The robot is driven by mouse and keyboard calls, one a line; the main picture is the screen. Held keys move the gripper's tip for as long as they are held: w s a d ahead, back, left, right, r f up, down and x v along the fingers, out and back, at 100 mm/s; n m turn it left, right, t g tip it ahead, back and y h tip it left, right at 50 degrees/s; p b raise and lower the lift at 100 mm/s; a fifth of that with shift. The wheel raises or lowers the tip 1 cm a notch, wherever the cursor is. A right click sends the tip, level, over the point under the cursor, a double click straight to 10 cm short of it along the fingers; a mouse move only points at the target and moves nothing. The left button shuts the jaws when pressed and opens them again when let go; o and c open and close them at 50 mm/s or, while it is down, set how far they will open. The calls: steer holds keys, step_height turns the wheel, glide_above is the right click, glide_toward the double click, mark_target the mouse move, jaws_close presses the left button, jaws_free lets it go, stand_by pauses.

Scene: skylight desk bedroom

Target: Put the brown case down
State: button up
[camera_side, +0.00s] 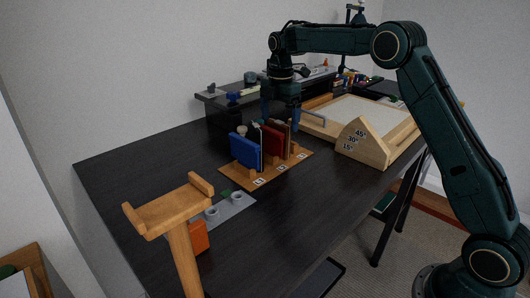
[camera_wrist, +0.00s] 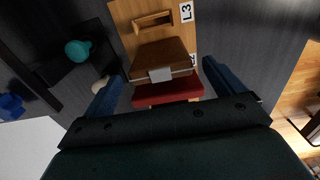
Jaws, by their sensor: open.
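The brown case (camera_wrist: 160,58) stands on the wooden slotted rack (camera_side: 233,178), with a pale clasp on its edge. In the wrist view it lies ahead of and between my two blue fingers, with gaps on both sides. In the side view my gripper (camera_side: 281,112) is open above the rack, and the brown case is mostly hidden there. The red case (camera_wrist: 167,92) stands right beside the brown one. The blue case (camera_side: 245,150) stands at the near-left end of the rack. An empty slot (camera_wrist: 153,20) shows beside the label L3.
A black shelf (camera_side: 225,98) with small items stands behind the rack. A wooden angle block (camera_side: 362,145) and a framed board (camera_side: 370,112) are to the right. A wooden stand (camera_side: 168,208) and a grey plate (camera_side: 232,208) are at the near left. The desk's left part is clear.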

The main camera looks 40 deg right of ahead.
step_height(320, 180, up, 8)
steer(key=shift+f, duration=0.1)
steer(key=shift+r, duration=0.2)
stand_by(0.7)
steer(key=s+a+r+m+t, duration=0.1)
steer(key=s+a+r+m, duration=0.15)
steer(key=s, duration=0.35)
steer(key=s+a+r+m+t, duration=0.1)
steer(key=s+a+r+m, duration=0.2)
steer(key=s, duration=0.4)
steer(key=s+a+r+m+t, duration=0.1)
steer(key=s+r+m, duration=0.1)
steer(key=s+m, duration=0.3)
steer(key=s+a+f+m+t, duration=0.1)
steer(key=s+f+m, duration=0.2)
steer(key=s, duration=0.7)
steer(key=s+a+f+m+t, duration=0.1)
steer(key=s+f+m, duration=0.3)
steer(key=s, duration=0.6)
step_height(320, 180, down, 3)
steer(key=shift+a+r+t, duration=0.15)
steer(key=shift+a+t, duration=0.15)
steer(key=shift+a, duration=0.2)
steer(key=shift+m, duration=0.25)
